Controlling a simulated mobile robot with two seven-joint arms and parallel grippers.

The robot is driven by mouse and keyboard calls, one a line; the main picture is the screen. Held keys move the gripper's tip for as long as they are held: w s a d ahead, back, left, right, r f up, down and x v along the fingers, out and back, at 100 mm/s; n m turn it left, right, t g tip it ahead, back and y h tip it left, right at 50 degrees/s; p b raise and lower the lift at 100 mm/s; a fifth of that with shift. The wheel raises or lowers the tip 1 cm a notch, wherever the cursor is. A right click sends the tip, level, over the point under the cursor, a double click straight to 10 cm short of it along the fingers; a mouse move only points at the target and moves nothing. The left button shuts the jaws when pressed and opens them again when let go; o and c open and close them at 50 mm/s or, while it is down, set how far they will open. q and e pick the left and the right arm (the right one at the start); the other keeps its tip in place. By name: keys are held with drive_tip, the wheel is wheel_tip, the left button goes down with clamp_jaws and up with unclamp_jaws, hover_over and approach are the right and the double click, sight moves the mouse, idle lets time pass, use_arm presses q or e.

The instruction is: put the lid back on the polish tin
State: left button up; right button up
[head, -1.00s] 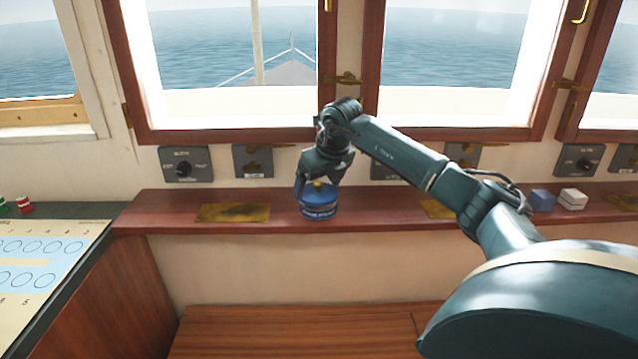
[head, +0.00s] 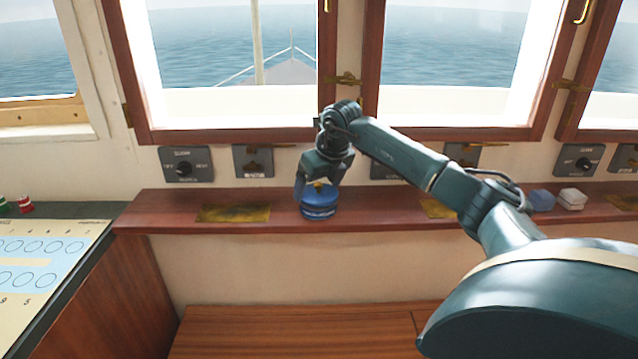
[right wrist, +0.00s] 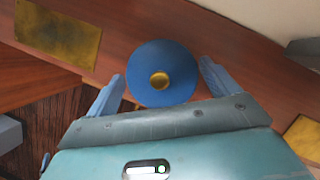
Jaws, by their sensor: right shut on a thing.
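The blue polish tin (head: 319,211) stands upright on the wooden ledge under the windows. Its round blue lid (right wrist: 160,62) has a brass knob in the middle and covers the tin from above in the right wrist view. My right gripper (head: 318,188) points down over the tin, with its fingers on either side of the lid, shut on it. In the head view the lid is at the top of the tin; I cannot tell whether it is fully seated. My left gripper is not in view.
Brass plates (head: 234,213) lie on the ledge (head: 400,213) on both sides of the tin. Switch panels (head: 187,164) are on the wall behind. A chart table (head: 40,262) is at the left.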

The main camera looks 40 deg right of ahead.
idle(0.7)
drive_tip(key=o, duration=0.7)
drive_tip(key=shift+o, duration=0.2)
drive_tip(key=shift+r+p, duration=3.1)
drive_tip(key=shift+r, duration=0.4)
clamp_jaws()
